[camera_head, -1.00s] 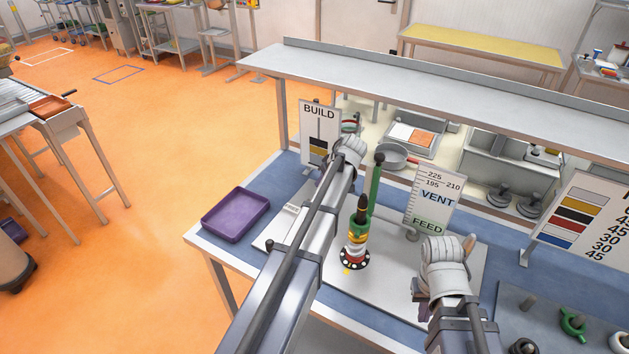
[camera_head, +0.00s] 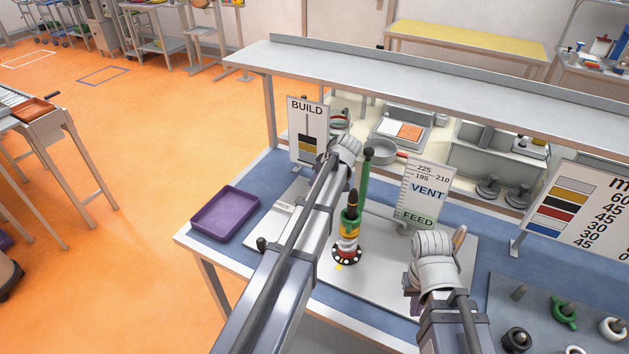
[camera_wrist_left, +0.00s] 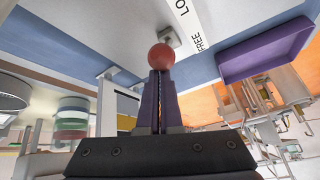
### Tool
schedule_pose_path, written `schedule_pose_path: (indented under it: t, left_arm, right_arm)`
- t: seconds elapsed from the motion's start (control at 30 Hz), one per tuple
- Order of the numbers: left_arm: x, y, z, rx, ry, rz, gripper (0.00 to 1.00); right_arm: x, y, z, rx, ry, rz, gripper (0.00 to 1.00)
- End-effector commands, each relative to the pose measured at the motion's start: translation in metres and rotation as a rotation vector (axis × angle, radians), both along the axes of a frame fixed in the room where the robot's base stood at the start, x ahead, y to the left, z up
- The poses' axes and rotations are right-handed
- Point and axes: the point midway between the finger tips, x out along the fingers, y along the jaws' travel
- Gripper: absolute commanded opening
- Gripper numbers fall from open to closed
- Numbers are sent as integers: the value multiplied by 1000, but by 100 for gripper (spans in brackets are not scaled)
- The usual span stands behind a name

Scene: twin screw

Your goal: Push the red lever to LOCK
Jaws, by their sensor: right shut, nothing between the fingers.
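The lever's red ball knob (camera_wrist_left: 161,57) shows in the left wrist view at the tips of my left gripper's purple fingers (camera_wrist_left: 160,74). The fingers are close together with a thin dark gap; the knob appears at or just beyond their tips, and I cannot tell whether they touch. Behind the knob is a grey base (camera_wrist_left: 169,38) beside a label (camera_wrist_left: 190,20) reading "LO" and "FREE", partly cut off. In the head view my left arm hides the lever and left gripper. My right gripper (camera_head: 412,284) is shut and empty, mostly hidden by its wrist, over the plate's right side.
A purple tray (camera_head: 225,211) lies left on the blue bench. A stack of coloured rings (camera_head: 348,235) and a green-handled post (camera_head: 366,176) stand right of my left arm. BUILD (camera_head: 308,135) and VENT/FEED (camera_head: 427,190) signs stand behind. A grey shelf (camera_head: 420,95) spans the back.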

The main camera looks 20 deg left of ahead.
Motion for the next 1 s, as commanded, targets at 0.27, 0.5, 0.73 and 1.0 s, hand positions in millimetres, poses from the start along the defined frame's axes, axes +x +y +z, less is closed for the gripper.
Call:
schedule_pose_path:
  t: [0.27, 0.5, 0.73, 1.0]
  left_arm:
    - [3, 2, 4, -14, 6, 0, 0]
    - [21, 28, 26, -4, 0, -3, 0]
    - [5, -16, 63, -3, 1, -8, 0]
    - [-3, -45, 84, -2, 0, -5, 0]
  right_arm:
    - [0, 0, 6, 0, 0, 0, 0]
    - [0, 0, 27, 0, 0, 1, 0]
    - [0, 0, 64, 0, 0, 0, 0]
    - [0, 0, 84, 2, 0, -7, 0]
